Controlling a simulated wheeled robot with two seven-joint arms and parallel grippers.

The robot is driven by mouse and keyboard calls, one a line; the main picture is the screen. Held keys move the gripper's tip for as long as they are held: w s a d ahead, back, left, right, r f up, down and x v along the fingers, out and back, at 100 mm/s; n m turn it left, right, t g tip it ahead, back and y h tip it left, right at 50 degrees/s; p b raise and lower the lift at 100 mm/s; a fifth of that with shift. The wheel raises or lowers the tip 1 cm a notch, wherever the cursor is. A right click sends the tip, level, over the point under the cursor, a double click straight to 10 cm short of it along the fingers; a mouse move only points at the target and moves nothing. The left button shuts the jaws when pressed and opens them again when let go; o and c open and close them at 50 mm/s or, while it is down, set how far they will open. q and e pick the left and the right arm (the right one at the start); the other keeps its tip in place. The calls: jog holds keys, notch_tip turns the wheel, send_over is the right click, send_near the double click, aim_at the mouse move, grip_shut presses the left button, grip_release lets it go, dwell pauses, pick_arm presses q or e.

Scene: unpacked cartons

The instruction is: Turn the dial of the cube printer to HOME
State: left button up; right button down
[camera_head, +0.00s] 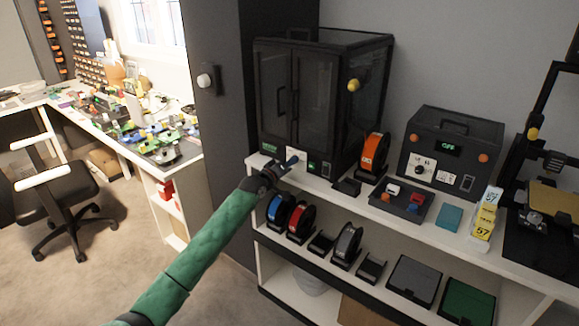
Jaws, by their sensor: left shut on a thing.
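The cube printer (270,95) is a tall black enclosure with glass front doors, standing on the white shelf unit. A small white dial panel (298,154) is low on its front, beside a green lit display (312,165). My left arm reaches up from the lower left in a green sleeve. My left gripper (287,164) is at the dial panel, shut on the dial, and hides most of it. The dial's pointer and its labels are too small and covered to read. My right gripper is not in view.
An orange spool (374,154) and a dark tray (401,200) sit between. More spools and bins fill the lower shelf. Open floor (120,250) lies left.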

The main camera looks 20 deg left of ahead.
pick_arm(q)
jog(key=shift+f+m, duration=0.15)
jog(key=shift+m, duration=0.15)
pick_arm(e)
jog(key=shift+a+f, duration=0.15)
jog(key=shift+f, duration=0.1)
pick_arm(q)
jog(key=o, duration=1)
jog(key=shift+s, duration=0.1)
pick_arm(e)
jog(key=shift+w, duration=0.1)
pick_arm(q)
jog(key=shift+s+a, duration=0.15)
jog(key=shift+s, duration=0.15)
jog(key=b+v, duration=0.1)
jog(key=v, duration=0.6)
jog(key=shift+b, duration=0.4)
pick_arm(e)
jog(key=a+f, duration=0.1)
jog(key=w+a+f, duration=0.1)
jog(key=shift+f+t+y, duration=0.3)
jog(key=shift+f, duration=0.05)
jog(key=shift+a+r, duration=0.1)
